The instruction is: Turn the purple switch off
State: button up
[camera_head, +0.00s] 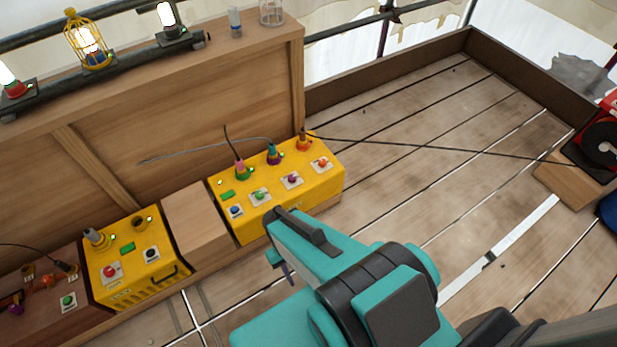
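The purple switch (292,180) is a small round knob on a pale square plate. It sits on the front of the long yellow box (250,224), between a green switch (260,195) and an orange-red switch (322,163). My gripper (276,236) is at the box's near edge, below and left of the purple switch and apart from it in the picture. Its far finger hides part of the box's lower front. The other finger is mostly hidden behind my gripper's body, so its opening is unclear. Whether the switch is on or off is too small to tell.
A blue switch (235,211) is at the box's left end. Plugs with cables stand along its top, including a pink one (239,165). A wooden block (196,220) separates it from a smaller yellow box (128,285). The plank floor to the right is mostly clear.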

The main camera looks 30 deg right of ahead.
aim_at(292, 179)
jog(key=z, duration=0.6)
jog(key=k, duration=0.95)
jog(key=u, duration=0.05)
jog(key=i, duration=0.95)
